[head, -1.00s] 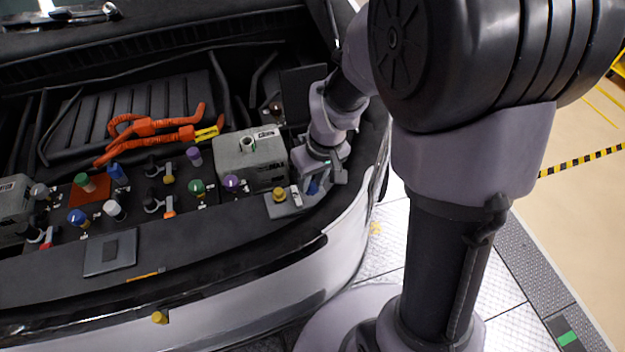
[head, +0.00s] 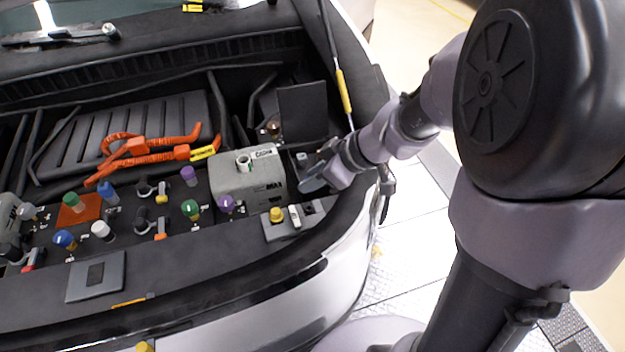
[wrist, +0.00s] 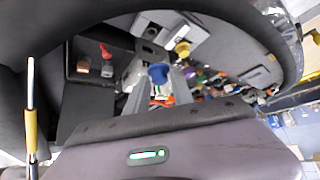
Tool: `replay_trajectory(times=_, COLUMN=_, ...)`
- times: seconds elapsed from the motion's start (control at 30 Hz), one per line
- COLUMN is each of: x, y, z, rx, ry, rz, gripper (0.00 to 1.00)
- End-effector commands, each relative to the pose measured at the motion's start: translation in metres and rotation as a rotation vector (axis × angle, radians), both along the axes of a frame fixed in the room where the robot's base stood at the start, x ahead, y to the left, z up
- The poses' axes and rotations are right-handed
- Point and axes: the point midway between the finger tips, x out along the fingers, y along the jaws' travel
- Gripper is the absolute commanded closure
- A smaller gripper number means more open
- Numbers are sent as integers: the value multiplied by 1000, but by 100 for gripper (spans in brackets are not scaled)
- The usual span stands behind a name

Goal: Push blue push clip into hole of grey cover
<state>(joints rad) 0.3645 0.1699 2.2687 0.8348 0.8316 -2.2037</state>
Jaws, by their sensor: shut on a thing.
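The grey cover (head: 283,231) lies at the front right of the engine bay, with a yellow clip (head: 276,214) standing in it and a dark hole at its right end. In the wrist view, the cover (wrist: 190,20) is at the top. My gripper (wrist: 158,78) is shut on the blue push clip (wrist: 158,72), whose round head shows between the fingers. In the head view, my gripper (head: 312,182) is above and behind the cover, apart from it. The blue clip is hidden there.
A grey reservoir box (head: 245,183) stands just left of my gripper. Several coloured caps and orange cables (head: 150,150) lie further left. A black upright panel (head: 303,112) stands behind my gripper. A prop rod with a yellow sleeve (head: 344,92) rises at the right.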

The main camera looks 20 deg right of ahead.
Motion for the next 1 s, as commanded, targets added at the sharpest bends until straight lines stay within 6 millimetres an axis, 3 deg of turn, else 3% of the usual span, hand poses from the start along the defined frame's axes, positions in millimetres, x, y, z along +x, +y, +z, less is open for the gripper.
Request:
replay_trajectory(times=0.27, x=0, y=0, z=-4, rx=-3, ry=-6, rz=-5, gripper=100)
replay_trajectory(times=0.73, x=-1, y=0, z=-56, rx=-2, ry=-2, rz=-4, gripper=100)
replay_trajectory(times=1.0, x=0, y=0, z=-58, rx=-2, ry=-3, rz=-5, gripper=100)
